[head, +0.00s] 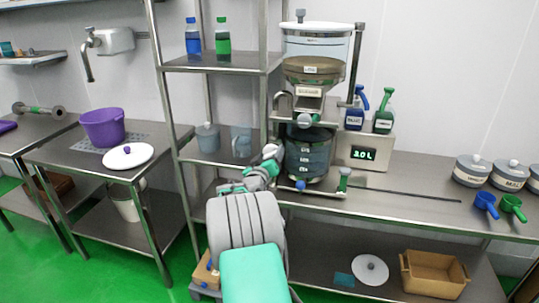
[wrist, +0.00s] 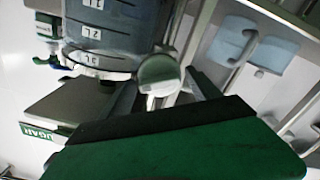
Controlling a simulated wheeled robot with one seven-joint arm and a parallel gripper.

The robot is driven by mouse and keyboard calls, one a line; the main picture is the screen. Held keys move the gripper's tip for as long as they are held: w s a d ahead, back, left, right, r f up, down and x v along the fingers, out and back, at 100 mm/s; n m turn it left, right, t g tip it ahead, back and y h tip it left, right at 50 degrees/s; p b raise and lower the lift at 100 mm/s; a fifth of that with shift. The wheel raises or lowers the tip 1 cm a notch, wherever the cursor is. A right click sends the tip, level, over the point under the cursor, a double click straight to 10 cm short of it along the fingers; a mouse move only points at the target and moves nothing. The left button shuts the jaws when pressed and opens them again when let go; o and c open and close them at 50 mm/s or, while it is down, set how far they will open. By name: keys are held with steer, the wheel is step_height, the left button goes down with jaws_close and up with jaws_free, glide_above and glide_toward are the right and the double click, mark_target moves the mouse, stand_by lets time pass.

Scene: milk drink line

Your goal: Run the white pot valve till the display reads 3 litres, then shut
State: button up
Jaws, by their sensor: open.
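The dispenser has a clear upper vessel (head: 315,47) with a lid and a brown-grey hopper (head: 310,72) below it. My gripper (head: 268,160) is open, just left of the container.
Blue (head: 355,112) and green (head: 384,113) spray bottles stand behind the display. Lidded pots (head: 472,170) and scoops (head: 486,204) are at the right. A purple bucket (head: 102,127) and a white lid (head: 128,156) are on the left table. The bench right of the dispenser is mostly clear.

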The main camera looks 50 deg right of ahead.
steer(key=c, duration=1.2)
steer(key=shift+f, duration=0.1)
steer(key=m+b, duration=0.1)
steer(key=b, duration=0.2)
steer(key=shift+f, duration=0.2)
steer(key=m+b, duration=0.2)
steer(key=b, duration=0.2)
steer(key=shift+f+b, duration=0.1)
steer(key=shift+b, duration=0.2)
steer(key=m+b, duration=0.2)
steer(key=b, duration=0.2)
steer(key=shift+s+r, duration=0.1)
steer(key=shift+r, duration=0.1)
steer(key=shift+r+m+b, duration=0.1)
steer(key=shift+m+b, duration=0.25)
steer(key=shift+m, duration=0.15)
steer(key=shift+o, duration=0.2)
steer(key=shift+r, duration=0.15)
